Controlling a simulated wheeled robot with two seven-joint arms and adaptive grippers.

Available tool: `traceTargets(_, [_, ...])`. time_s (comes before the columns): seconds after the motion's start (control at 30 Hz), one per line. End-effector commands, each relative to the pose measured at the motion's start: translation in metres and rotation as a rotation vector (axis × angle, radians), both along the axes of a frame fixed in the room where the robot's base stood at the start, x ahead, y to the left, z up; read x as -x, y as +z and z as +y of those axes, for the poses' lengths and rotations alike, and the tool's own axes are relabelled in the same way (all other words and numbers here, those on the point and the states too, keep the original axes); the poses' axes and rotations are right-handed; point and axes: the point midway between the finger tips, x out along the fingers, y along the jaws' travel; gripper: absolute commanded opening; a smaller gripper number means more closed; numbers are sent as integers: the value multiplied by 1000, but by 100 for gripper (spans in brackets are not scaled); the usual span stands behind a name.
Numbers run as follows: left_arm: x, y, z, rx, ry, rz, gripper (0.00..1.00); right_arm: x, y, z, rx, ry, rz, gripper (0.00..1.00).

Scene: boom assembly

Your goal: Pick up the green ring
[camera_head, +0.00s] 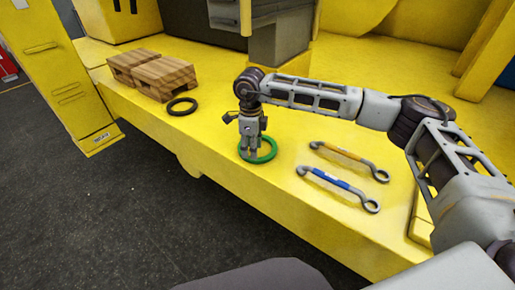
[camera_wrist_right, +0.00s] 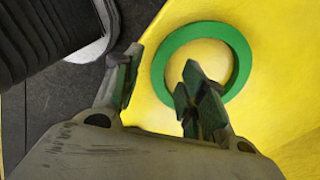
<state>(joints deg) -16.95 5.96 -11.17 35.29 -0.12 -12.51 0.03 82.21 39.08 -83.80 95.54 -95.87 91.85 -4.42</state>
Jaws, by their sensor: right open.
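The green ring (camera_head: 272,151) lies flat on the yellow surface near its front edge. My right gripper (camera_head: 250,149) points down at the ring from above, at its left part in the head view. I cannot tell how high the tips are above the surface. My left gripper is not in view.
A black ring (camera_head: 182,107) and wooden blocks (camera_head: 163,77) lie to the left. An orange-marked wrench-like tool (camera_head: 349,156) and a blue-marked one (camera_head: 338,183) lie to the right. The yellow surface (camera_head: 215,135) is clear between the two rings; its front edge drops to dark floor.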

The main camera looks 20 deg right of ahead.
Motion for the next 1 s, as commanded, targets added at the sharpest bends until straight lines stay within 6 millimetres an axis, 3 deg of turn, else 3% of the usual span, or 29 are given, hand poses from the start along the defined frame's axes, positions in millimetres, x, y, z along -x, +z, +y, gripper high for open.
traceTargets(0.4, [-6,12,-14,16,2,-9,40,-1,-40,-2,0,0,1,42])
traceTargets(0.67, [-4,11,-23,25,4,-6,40,-1,-44,-2,-1,0,0,42])
traceTargets(0.93, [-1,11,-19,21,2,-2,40,-1,-44,-2,0,0,0,42])
traceTargets(1.0, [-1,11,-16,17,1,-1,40,-1,-44,-2,0,0,0,34])
